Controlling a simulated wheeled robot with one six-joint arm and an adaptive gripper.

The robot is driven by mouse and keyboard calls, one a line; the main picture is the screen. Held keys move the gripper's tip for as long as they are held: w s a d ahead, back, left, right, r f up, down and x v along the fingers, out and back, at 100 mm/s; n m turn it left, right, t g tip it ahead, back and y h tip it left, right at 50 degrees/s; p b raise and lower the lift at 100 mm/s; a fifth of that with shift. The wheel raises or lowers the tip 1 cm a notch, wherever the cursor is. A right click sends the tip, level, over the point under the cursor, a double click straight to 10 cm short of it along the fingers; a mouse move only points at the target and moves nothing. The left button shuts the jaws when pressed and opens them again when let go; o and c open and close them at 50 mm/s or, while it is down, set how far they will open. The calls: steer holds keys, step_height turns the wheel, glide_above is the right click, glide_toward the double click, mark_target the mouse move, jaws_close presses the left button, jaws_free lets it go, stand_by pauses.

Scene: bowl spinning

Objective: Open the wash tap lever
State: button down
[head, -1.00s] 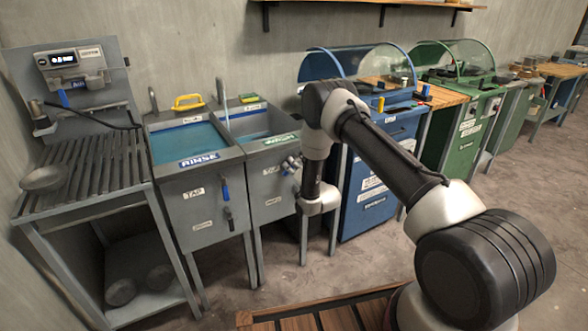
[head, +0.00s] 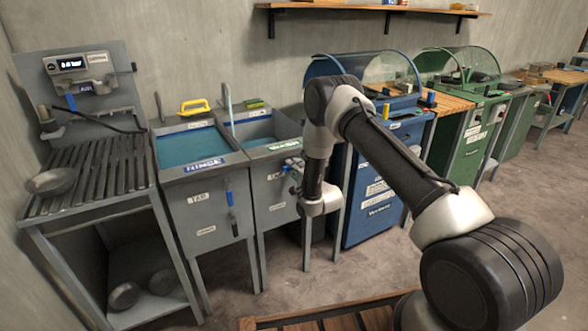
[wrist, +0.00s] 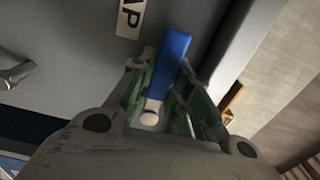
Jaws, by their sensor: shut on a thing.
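The wash sink (head: 265,195) is a grey cabinet with a green label, right of the rinse sink. Its blue tap lever (wrist: 168,62) shows in the wrist view, pointing up the picture beside a label. My gripper (wrist: 160,72) is around the lever, with a green-padded finger on each side, shut on it. In the head view my gripper (head: 293,168) is at the front of the wash sink. The lever there is mostly hidden by it, with a little blue showing.
The rinse sink (head: 200,205) has its own blue lever (head: 229,192), hanging down. A slatted rack (head: 90,180) with a bowl (head: 52,181) stands left. A blue machine (head: 375,190) stands close to the right of the wash sink.

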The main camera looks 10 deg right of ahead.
stand_by(0.4)
steer(key=c, duration=1.3)
jaws_free()
steer(key=v, duration=1.2)
